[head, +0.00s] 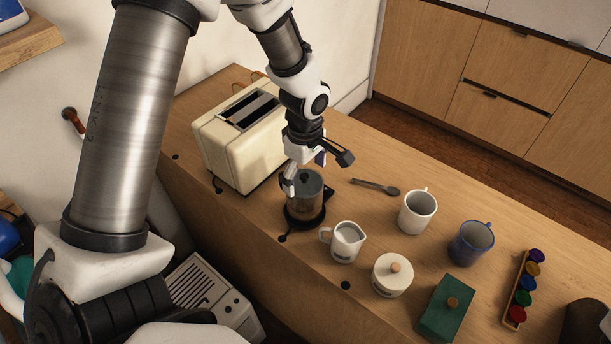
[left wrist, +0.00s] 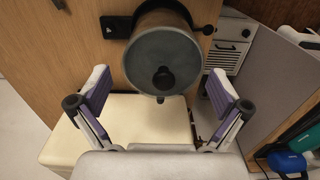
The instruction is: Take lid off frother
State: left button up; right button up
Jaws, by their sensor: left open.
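The frother (head: 305,202) is a metal jug on a dark round base, in front of the toaster on the wooden counter. Its lid (left wrist: 148,52) is a grey disc with a black knob (left wrist: 163,78) in the middle; the lid is on the jug. My left gripper (head: 318,172) is open just above the frother, with one finger near the knob's left side and the other out to the right. In the left wrist view the two purple-padded fingers (left wrist: 160,90) are spread wide on either side of the knob, holding nothing. My right gripper is not in view.
A cream toaster (head: 240,140) stands behind and left of the frother. A spoon (head: 375,187), a white pitcher (head: 345,243), a white lidded jar (head: 391,277), a white mug (head: 417,212) and a blue mug (head: 470,244) are to the right. A green box (head: 443,312) and a capsule rack (head: 517,293) stand farther right.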

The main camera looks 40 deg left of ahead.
pick_arm(q)
jog(key=shift+w+f, duration=0.15)
jog(key=shift+s+r, duration=0.25)
jog(key=shift+s, duration=0.15)
jog(key=c, duration=0.6)
jog(key=shift+s+d+r, duration=0.1)
jog(key=shift+s, duration=0.05)
jog(key=c, duration=1.2)
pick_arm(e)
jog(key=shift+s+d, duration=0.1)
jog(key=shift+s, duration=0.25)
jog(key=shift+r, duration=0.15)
